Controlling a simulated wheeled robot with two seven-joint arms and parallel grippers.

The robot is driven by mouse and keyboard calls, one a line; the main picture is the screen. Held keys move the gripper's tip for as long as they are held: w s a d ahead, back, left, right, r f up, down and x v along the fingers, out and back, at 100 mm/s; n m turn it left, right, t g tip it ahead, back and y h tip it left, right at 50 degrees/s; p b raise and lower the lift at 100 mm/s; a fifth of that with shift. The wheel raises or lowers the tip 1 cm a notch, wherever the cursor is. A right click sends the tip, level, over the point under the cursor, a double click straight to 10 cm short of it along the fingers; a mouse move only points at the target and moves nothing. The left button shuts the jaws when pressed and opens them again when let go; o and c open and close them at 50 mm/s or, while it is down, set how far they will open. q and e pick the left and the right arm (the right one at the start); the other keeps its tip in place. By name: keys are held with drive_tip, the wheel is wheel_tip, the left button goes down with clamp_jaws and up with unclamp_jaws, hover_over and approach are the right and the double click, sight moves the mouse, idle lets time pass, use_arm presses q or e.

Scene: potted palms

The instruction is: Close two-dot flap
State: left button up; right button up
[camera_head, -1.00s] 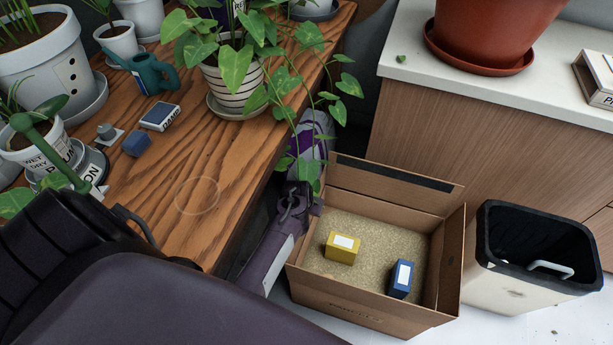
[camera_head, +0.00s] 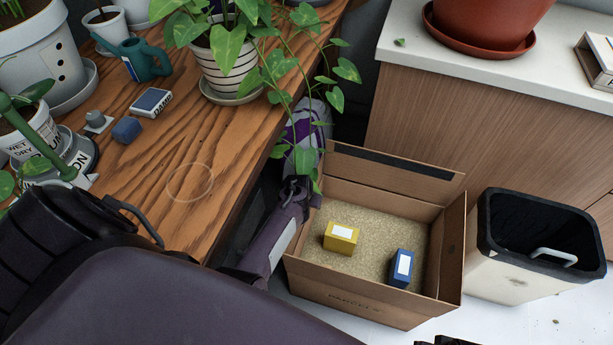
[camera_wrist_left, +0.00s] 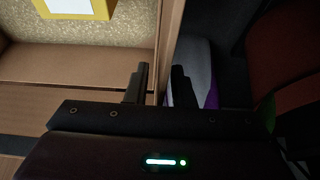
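An open cardboard carton (camera_head: 350,304) stands on the floor, its back flap (camera_head: 385,170) raised and bearing a black strip. I cannot see two dots on any flap. A yellow box (camera_head: 341,238) and a blue box (camera_head: 402,268) rest on the tan filling inside. The yellow box also shows in the left wrist view (camera_wrist_left: 76,8). My left arm reaches the carton's left back corner, its fingers hidden in the head view. In the wrist view my left gripper (camera_wrist_left: 160,85) is open, with a carton edge between its fingers; contact is unclear. A dark piece at the head view's bottom edge may be my right gripper.
A wooden table (camera_head: 165,190) stands left of the carton, with a striped pot (camera_head: 230,75) whose leaves hang over the carton's back left corner. A black-rimmed bin (camera_head: 520,290) stands close on the right. A cabinet (camera_head: 450,115) is behind.

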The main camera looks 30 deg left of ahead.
use_arm(q)
clamp_jaws()
idle(1.2)
